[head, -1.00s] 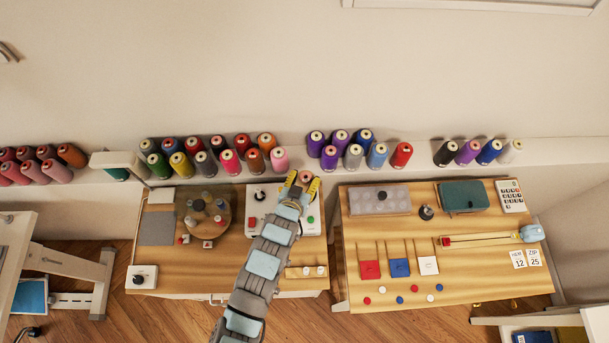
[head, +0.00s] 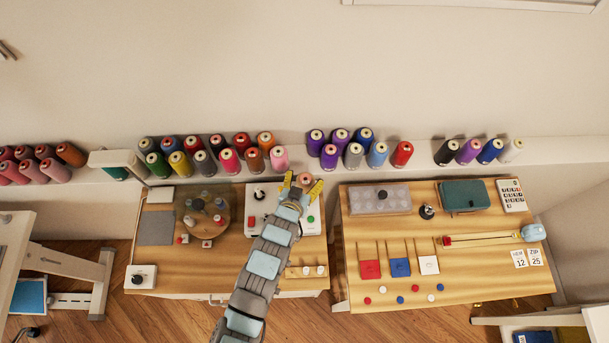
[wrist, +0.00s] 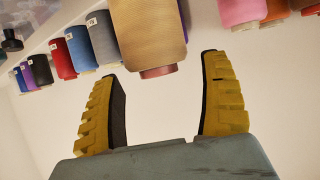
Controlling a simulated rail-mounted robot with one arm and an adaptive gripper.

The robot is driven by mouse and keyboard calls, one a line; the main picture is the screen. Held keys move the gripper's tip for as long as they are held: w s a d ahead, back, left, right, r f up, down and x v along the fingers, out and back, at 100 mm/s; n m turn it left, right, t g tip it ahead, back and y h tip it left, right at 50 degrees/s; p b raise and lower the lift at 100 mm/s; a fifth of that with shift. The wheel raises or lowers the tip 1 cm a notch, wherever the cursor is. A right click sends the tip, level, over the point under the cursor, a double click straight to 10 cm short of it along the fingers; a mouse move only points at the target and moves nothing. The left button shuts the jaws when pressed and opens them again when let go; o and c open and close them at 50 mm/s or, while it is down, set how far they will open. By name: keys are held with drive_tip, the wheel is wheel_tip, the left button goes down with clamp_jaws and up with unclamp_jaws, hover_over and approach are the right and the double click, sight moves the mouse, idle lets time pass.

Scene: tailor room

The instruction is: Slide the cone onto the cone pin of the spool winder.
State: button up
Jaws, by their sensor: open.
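A tan cone (wrist: 150,35) with a pinkish end is large in the wrist view, between and just beyond my fingertips, with gaps to both fingers. In the head view a round salmon-brown cone top (head: 305,178) shows between the fingertips. My gripper (head: 303,184) is open, its yellow-padded fingers spread; the fingers also show in the wrist view (wrist: 164,68). It is at the back edge of the white machine with buttons (head: 258,222), which looks like the spool winder. My arm covers part of this machine. The cone pin is hidden, so I cannot tell whether the cone is on it.
Several thread cones stand on the wall ledge behind, including a pink one (head: 279,157) close to my gripper. A round turntable (head: 185,222) with small spools is left of the machine. A second wooden table (head: 365,292) stands right, across a narrow gap.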

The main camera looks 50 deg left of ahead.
drive_tip(key=v, duration=1.2)
drive_tip(key=shift+w+d, duration=0.1)
